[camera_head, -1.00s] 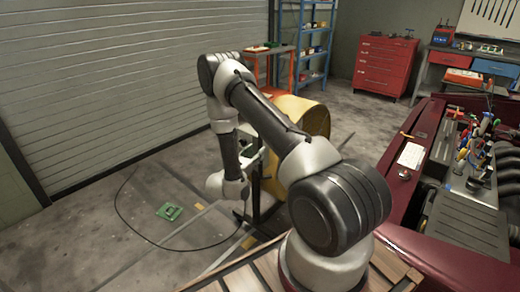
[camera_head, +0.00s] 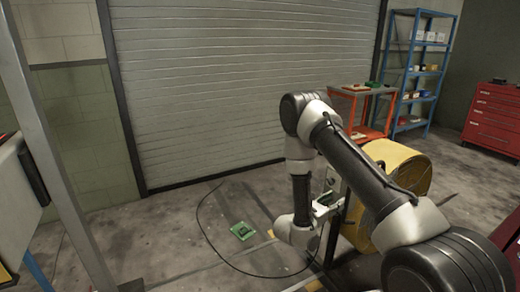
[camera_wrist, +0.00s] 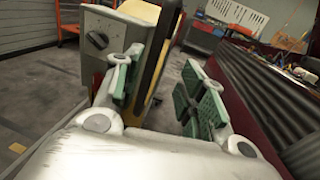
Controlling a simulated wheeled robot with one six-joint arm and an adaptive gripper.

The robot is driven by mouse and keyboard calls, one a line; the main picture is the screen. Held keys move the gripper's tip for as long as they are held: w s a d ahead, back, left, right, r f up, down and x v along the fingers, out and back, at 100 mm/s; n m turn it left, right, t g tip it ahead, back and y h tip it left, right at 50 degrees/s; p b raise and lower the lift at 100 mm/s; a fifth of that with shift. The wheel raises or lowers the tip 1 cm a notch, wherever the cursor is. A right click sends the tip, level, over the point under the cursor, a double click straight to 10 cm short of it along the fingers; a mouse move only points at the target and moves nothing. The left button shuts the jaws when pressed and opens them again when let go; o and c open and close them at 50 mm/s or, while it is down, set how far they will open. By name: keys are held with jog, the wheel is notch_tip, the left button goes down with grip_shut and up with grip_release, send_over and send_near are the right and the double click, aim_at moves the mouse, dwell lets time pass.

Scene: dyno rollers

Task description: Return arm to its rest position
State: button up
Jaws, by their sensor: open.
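My arm reaches up from the lower right of the head view, and its forearm hangs down beside the yellow drum. My gripper (camera_head: 325,207) is small and partly hidden there, close to a grey box on a post. In the wrist view my gripper (camera_wrist: 160,95) is open, with green pads on both fingers and nothing between them. The grey control box (camera_wrist: 105,42) with a dark dial is just beyond the left finger; I cannot tell whether they touch.
The yellow drum (camera_head: 400,180) stands right of the forearm. A green object (camera_head: 243,230) lies on the floor within a cable loop. A red table (camera_head: 362,108), blue shelf (camera_head: 416,70) and red cabinet (camera_head: 496,115) stand behind. Floor at centre left is mostly clear.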

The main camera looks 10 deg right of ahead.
jog(key=s+d+f+m+g+h, duration=0.1)
jog(key=s+d+m+g, duration=0.2)
jog(key=s+d+g, duration=0.4)
jog(key=s+r+m+g+y, duration=0.3)
jog(key=s+r+m+g, duration=0.45)
jog(key=s+r, duration=0.2)
jog(key=s+a+r+m+t+y, duration=0.3)
jog(key=s+r+m+y, duration=0.1)
jog(key=r, duration=0.4)
jog(key=s+a+r+m+t+y, duration=0.4)
jog(key=s+r+m+y, duration=0.1)
jog(key=r, duration=0.4)
jog(key=s+a+r+m+t+y, duration=0.3)
jog(key=s+r, duration=0.3)
jog(key=r, duration=0.3)
jog(key=shift+a+m+y, duration=0.5)
jog(key=shift+m+y, duration=0.25)
jog(key=shift+y, duration=0.05)
jog(key=shift+s, duration=0.1)
